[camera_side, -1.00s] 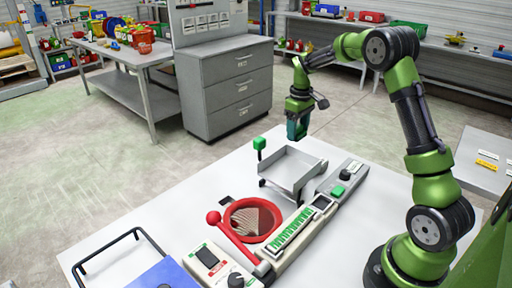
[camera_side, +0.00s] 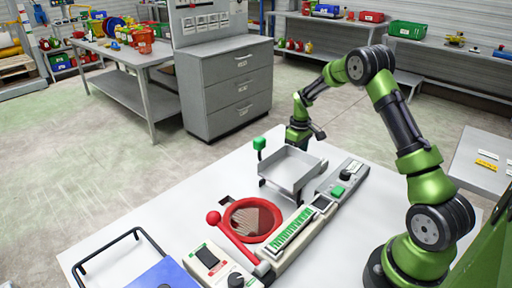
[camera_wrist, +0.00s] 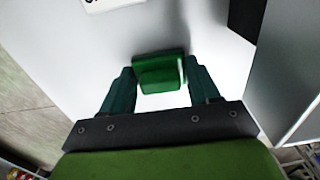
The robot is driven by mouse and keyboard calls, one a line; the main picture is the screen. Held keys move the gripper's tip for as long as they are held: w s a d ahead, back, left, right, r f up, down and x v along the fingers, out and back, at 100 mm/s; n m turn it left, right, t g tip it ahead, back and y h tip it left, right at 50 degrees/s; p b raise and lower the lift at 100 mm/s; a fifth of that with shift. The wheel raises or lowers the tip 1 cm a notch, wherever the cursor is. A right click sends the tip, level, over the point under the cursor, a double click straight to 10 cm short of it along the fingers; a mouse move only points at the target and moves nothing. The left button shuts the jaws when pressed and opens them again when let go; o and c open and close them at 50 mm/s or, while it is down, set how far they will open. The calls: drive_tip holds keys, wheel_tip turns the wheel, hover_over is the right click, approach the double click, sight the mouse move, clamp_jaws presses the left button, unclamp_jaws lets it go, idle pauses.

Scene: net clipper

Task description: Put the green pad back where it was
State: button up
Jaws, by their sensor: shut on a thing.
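The green pad (camera_wrist: 160,72) shows in the wrist view as a small green block between the two teal fingertips. My gripper (camera_wrist: 158,76) is shut on it from both sides. A white surface shows below and around the pad; I cannot tell whether the pad touches it. In the side view my gripper (camera_side: 302,146) is low at the far edge of the white table (camera_side: 210,185), just behind the grey tray (camera_side: 292,172). The tray hides the fingertips and the pad in that view.
A green-knobbed lever (camera_side: 259,144) stands left of the tray. A control box with a green button (camera_side: 338,190) is at its right. A red ring (camera_side: 252,221), a red-knobbed lever (camera_side: 214,218) and a panel of green keys (camera_side: 294,229) lie nearer.

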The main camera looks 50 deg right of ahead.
drive_tip(key=o, duration=0.9)
drive_tip(key=shift+f, duration=0.15)
drive_tip(key=shift+o, duration=0.2)
